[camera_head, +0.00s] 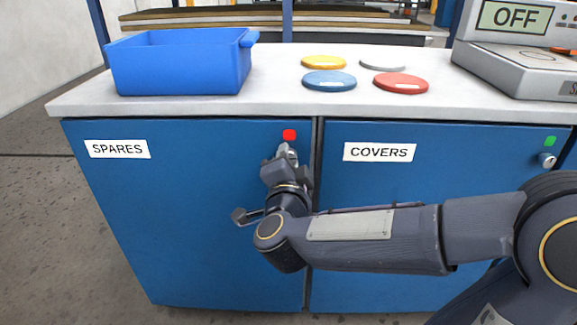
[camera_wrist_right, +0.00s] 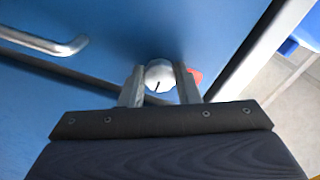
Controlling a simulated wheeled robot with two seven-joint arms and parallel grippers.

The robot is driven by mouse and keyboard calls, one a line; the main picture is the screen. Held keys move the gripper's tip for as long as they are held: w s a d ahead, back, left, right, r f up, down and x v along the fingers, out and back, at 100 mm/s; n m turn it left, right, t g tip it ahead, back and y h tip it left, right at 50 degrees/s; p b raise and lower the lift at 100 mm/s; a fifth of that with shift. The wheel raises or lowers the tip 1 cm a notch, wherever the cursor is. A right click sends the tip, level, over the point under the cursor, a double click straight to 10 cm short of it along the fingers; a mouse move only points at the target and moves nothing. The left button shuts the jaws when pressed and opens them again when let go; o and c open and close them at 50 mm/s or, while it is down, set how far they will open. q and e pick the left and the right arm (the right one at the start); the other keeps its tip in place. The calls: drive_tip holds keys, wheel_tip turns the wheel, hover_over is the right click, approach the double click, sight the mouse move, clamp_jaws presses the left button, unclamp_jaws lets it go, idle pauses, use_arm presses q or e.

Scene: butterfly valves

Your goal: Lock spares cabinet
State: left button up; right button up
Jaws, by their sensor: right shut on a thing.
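The spares cabinet is the blue left door (camera_head: 190,220) with a "SPARES" label (camera_head: 118,149); it looks closed. A red indicator (camera_head: 289,135) is at its upper right corner and also shows in the right wrist view (camera_wrist_right: 196,75). Just below the indicator is its round silver lock knob (camera_wrist_right: 160,75), with a dark line on its face. My right gripper (camera_head: 287,156) is shut on this knob, one finger on each side, as the right wrist view shows (camera_wrist_right: 160,84). My arm hides part of the door in the head view. My left gripper is not in view.
The covers cabinet (camera_head: 365,185) at right has a green indicator (camera_head: 549,141) and a silver knob (camera_head: 547,160). A bar handle (camera_wrist_right: 45,42) is near the gripped knob. On the counter (camera_head: 275,90) are a blue bin (camera_head: 180,68), several coloured discs (camera_head: 330,80) and a device reading "OFF" (camera_head: 515,17).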

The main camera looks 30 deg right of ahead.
drive_tip(key=shift+m, duration=0.3)
drive_tip(key=o, duration=1)
drive_tip(key=p+v, duration=0.2)
drive_tip(key=v, duration=0.6)
drive_tip(key=shift+w, duration=0.1)
